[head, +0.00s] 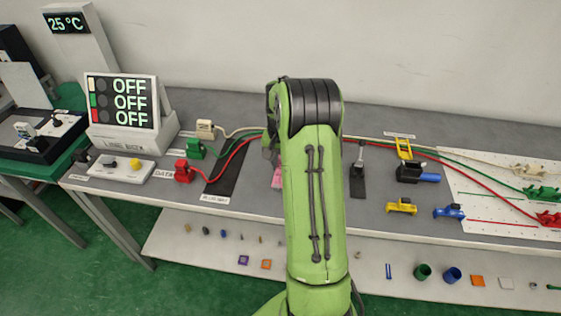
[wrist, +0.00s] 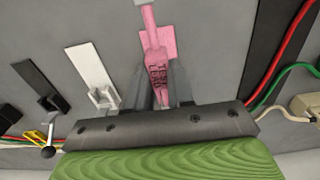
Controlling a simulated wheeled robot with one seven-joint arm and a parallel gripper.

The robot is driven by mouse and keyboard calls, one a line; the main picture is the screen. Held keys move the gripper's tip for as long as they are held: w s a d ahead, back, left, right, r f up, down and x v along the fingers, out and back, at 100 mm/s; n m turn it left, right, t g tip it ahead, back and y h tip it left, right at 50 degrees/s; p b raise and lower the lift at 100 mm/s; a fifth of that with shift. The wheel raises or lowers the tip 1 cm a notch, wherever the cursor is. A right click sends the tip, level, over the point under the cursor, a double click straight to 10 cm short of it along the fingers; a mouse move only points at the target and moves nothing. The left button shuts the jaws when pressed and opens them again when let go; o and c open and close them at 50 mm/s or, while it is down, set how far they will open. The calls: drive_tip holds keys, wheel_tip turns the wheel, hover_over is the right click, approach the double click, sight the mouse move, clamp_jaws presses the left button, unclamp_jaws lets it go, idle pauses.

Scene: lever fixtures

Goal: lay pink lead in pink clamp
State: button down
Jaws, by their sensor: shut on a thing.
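My gripper (wrist: 160,92) is shut on a pink piece with dark lettering (wrist: 158,72), which looks like the pink lead. In the wrist view a narrower pink part (wrist: 149,25) runs up from it to a white edge at the top. A flat pink plate (wrist: 172,42) lies behind it; I cannot tell whether this is part of the pink clamp. In the head view a bit of pink (head: 277,179) shows at the left of my arm on the table. My arm hides the gripper and most of that spot there.
A white fixture (wrist: 104,97) and a black lever fixture (wrist: 38,75) stand left of my gripper in the wrist view. Red, green and cream cables (head: 232,160) cross the table. Blue and yellow clamps (head: 402,207) and a white board (head: 490,200) are at right.

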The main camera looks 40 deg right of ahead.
drive_tip(key=shift+f+b, duration=0.5)
drive_tip(key=shift+f, duration=0.3)
drive_tip(key=shift+f, duration=0.1)
drive_tip(key=shift+f+b, duration=0.45)
drive_tip(key=shift+f, duration=0.15)
drive_tip(key=shift+f, duration=0.15)
drive_tip(key=shift+f+b, duration=0.35)
drive_tip(key=shift+f, duration=0.1)
drive_tip(key=c, duration=0.9)
unclamp_jaws()
drive_tip(key=shift+o, duration=0.5)
